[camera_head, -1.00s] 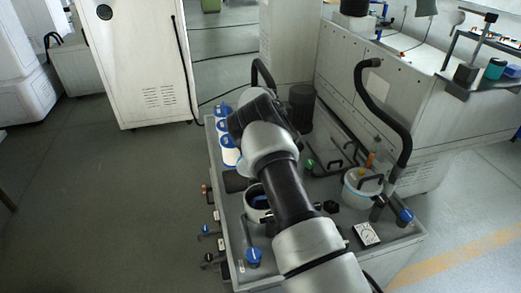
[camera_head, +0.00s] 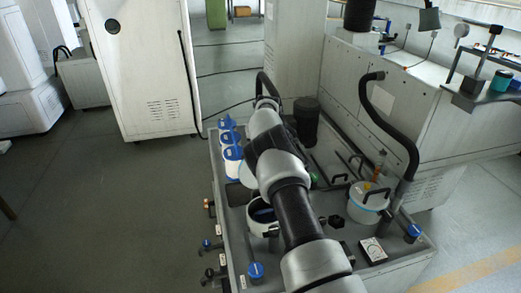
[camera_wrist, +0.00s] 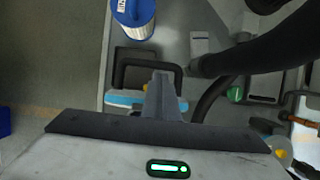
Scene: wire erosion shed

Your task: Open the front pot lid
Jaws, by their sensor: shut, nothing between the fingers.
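The front pot (camera_head: 254,227) is a white round pot, partly hidden behind my arm. Its dark inside shows. A pale, bluish disc (camera_head: 246,173), possibly its lid, shows just behind it beside my arm. In the wrist view, my gripper (camera_wrist: 163,78) has its fingers together and empty. A black bracket-shaped handle (camera_wrist: 118,72) lies just past the fingertips; I cannot tell whether they touch it. A light blue and white edge (camera_wrist: 125,101) lies under the fingers. My fingertips are hidden in the head view.
A second pot (camera_head: 368,202) with a black-handled lid stands at the right of the grey bench top. Blue-and-white canisters (camera_head: 232,152) line the left edge; one shows in the wrist view (camera_wrist: 134,20). A thick black hose (camera_head: 388,128) rises behind the second pot. A black cylinder (camera_head: 306,120) stands behind.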

